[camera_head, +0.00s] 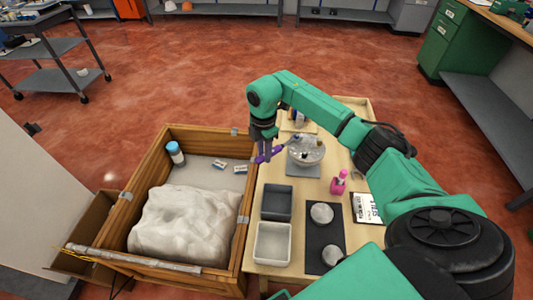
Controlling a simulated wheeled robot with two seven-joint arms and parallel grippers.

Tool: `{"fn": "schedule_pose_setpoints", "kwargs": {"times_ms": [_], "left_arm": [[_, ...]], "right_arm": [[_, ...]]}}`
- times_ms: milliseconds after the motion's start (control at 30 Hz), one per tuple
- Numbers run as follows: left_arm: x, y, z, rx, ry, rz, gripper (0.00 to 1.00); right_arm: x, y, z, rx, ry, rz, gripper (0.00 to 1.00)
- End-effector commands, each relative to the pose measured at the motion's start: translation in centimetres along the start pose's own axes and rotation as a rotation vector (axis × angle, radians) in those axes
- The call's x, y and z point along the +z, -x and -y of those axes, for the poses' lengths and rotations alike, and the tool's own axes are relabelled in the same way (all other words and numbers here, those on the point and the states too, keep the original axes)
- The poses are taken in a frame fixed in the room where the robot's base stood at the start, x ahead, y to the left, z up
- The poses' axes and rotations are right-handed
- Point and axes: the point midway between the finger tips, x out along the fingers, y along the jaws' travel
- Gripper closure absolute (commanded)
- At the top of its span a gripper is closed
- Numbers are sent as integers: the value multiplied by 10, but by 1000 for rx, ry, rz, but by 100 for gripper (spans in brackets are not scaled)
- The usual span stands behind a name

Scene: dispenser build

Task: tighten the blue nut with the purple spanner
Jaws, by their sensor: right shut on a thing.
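My right gripper (261,150) points down over the table's left edge and is shut on the purple spanner (274,152). The spanner slants up to the right, its far end close to a clear, bowl-like dispenser part (306,153) on a grey base. I cannot tell whether the spanner touches that part. I cannot make out the blue nut; it is too small or hidden near the bowl and my arm. My left gripper is not in view.
The wooden table (264,258) holds a dark tray (277,202), a light tray (272,243), a pink bottle (339,182), a black mat (325,238) with round pieces and a printed card (366,208). A wooden crate (151,165) with a white lumpy bag stands left.

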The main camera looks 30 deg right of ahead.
Motion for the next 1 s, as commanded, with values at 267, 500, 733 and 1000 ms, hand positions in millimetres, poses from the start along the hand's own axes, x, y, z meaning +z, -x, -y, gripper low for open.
{"fn": "schedule_pose_setpoints", "kwargs": {"times_ms": [267, 500, 733, 1000], "left_arm": [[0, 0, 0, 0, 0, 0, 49], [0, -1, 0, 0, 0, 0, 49], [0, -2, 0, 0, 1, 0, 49], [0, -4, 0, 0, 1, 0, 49]], "right_arm": [[0, 1, -1, 4, -4, -1, 100], [0, 1, -10, 5, -61, -1, 100], [1, 1, -19, 5, -129, -2, 100], [3, 1, -29, 6, -199, -1, 100]]}}
